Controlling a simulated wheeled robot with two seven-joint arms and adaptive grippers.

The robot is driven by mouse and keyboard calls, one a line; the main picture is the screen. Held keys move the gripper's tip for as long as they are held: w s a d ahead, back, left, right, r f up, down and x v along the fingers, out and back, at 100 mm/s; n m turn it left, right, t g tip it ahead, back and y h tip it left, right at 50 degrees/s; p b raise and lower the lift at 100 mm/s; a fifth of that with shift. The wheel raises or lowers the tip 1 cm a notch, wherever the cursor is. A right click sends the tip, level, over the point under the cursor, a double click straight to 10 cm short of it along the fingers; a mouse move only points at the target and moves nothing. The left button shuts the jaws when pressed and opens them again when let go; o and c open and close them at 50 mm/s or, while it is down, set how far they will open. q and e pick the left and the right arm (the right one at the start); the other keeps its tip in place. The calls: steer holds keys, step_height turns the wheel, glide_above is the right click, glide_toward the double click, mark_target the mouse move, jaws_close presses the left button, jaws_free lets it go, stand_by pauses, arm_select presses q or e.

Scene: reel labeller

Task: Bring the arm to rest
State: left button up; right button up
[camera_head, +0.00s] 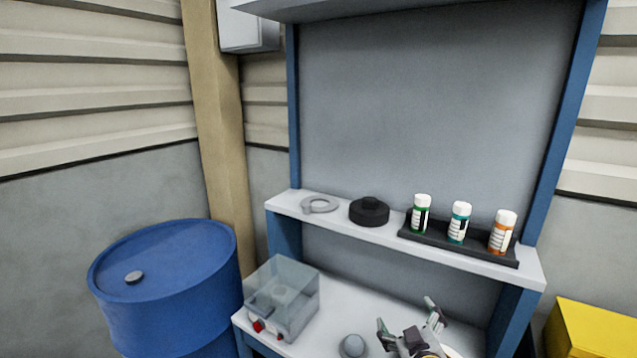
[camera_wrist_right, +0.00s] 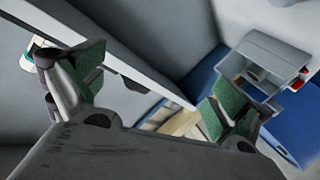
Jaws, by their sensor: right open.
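My right gripper (camera_head: 408,316) is in the head view at the bottom, over the right part of the lower white worktop. Its fingers are spread apart with nothing between them. The right wrist view shows both green-padded fingertips of the gripper (camera_wrist_right: 160,85) wide apart and the gap empty. The right arm is mostly cut off by the bottom edge of the head view. My left gripper is in neither view.
Above the gripper, a shelf (camera_head: 335,222) holds a grey ring (camera_head: 319,205), a black round piece (camera_head: 369,212) and a black rack (camera_head: 437,237) with three capped bottles. A clear-covered box (camera_head: 283,298) and grey dome (camera_head: 353,346) stand left of the gripper. A blue drum (camera_head: 170,290) is farther left.

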steer(key=s+d+f+m+g+y, duration=0.1)
steer(key=s+f+m+g, duration=0.1)
steer(key=s+f+g, duration=0.7)
steer(key=s+f+m+g, duration=0.1)
steer(key=s+f+g, duration=0.2)
steer(key=s+f, duration=0.8)
steer(key=s+f+g, duration=0.1)
steer(key=s+f, duration=0.1)
steer(key=f, duration=1.3)
steer(key=s+f, duration=0.3)
steer(key=f, duration=1.1)
steer(key=s+d+f, duration=0.2)
steer(key=s+f, duration=0.8)
steer(key=s, duration=0.1)
steer(key=s+d+f+g, duration=0.1)
steer(key=s+d+f, duration=0.2)
steer(key=s+f, duration=0.7)
steer(key=shift+s+d, duration=0.35)
